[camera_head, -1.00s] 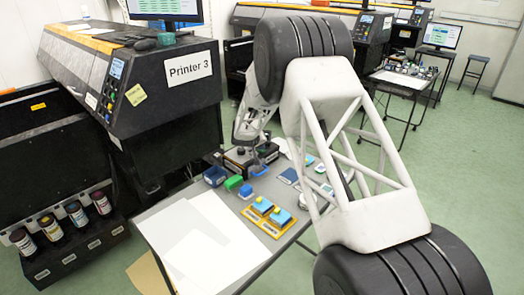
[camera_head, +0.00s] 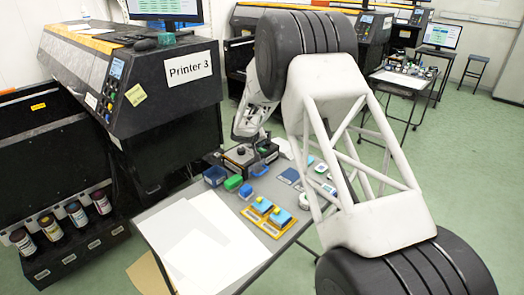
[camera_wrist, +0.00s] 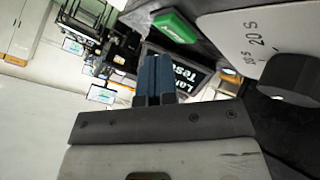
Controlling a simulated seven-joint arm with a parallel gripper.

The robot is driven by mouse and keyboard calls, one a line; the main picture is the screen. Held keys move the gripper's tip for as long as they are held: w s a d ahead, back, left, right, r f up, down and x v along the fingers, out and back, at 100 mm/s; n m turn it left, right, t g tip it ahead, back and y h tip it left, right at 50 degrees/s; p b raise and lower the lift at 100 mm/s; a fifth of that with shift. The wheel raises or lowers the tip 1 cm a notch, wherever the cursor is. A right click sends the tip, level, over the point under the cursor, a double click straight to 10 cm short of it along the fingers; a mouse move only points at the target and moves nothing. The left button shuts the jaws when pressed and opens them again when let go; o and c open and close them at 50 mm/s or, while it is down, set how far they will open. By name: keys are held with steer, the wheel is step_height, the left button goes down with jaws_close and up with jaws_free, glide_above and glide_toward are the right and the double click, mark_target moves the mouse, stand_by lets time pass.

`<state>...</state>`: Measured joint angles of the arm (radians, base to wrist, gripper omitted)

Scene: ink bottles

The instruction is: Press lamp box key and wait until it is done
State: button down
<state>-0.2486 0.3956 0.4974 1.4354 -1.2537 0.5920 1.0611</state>
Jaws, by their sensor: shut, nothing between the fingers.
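The lamp box (camera_head: 238,158) is a dark box with a black knob on top, on the grey table beyond the white sheets. In the wrist view, a pale panel (camera_wrist: 237,36) marked "20 S" carries a large dark knob (camera_wrist: 290,78). A dark label (camera_wrist: 190,82) reading roughly "Lam… Test" is partly hidden behind my gripper. My gripper (camera_wrist: 155,62) has blue fingers, closed together and empty. It is close to the panel, left of the knob in the wrist view. I cannot make out the key or whether the fingers touch it.
A green block (camera_head: 233,183) and a blue bin (camera_head: 215,175) stand beside the lamp box. An orange tray (camera_head: 268,216) with blue pieces lies nearer. White sheets (camera_head: 205,235) cover the front left of the table. Printer 3 (camera_head: 160,100) stands close on the left.

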mark_target(261, 149)
steer(key=shift+r, duration=0.1)
steer(key=shift+r, duration=2.4)
